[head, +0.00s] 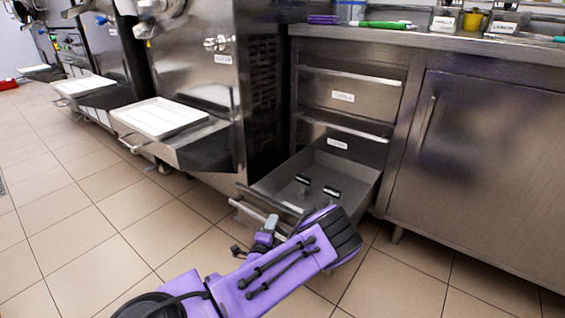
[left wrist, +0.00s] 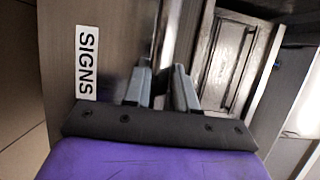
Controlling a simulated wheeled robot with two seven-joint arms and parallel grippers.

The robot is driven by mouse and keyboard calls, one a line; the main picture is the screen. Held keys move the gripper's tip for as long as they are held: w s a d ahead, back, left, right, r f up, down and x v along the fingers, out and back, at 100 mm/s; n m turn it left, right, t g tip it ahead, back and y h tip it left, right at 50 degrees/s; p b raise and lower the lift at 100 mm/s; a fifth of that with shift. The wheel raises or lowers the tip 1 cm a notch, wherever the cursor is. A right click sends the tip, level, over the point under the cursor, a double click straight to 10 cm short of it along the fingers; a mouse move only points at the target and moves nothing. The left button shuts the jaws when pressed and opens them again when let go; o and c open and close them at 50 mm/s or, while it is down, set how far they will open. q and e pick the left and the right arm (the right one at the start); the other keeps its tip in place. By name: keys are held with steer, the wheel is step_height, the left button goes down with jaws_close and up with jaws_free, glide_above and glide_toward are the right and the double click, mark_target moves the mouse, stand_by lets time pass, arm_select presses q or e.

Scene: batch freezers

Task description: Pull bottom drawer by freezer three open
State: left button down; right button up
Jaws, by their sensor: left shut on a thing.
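The bottom drawer (head: 350,185) of the steel counter stands pulled out, right of the nearest freezer (head: 195,65). Small dark items lie on its floor. In the left wrist view its front carries a "SIGNS" label (left wrist: 86,62), and its bar handle (left wrist: 166,40) runs between the fingers. My left gripper (left wrist: 162,88) is shut on this handle. My right gripper is in neither view.
Two closed drawers (head: 350,92) are above the open one. A closed cabinet door (head: 475,155) is to the right. A white tray (head: 160,117) juts from the nearest freezer, with more freezers (head: 105,50) beyond. The tiled floor (head: 80,225) at left is clear.

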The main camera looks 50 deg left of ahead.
arm_select(q)
steer(key=shift+s+d+p, duration=0.2)
steer(key=shift+s+d, duration=0.05)
steer(key=shift+s, duration=0.6)
steer(key=shift+s+d+p, duration=0.15)
steer(key=shift+s+d, duration=0.05)
steer(key=shift+s, duration=0.65)
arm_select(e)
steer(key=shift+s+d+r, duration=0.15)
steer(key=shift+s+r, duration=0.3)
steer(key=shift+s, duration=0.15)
arm_select(q)
steer(key=c, duration=1)
jaws_free()
steer(key=p+v, duration=0.2)
steer(key=v, duration=0.8)
steer(key=shift+s+p, duration=0.3)
steer(key=shift+p, duration=0.1)
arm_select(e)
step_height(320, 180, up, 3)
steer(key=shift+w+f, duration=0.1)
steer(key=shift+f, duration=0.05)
arm_select(q)
steer(key=shift+d, duration=0.1)
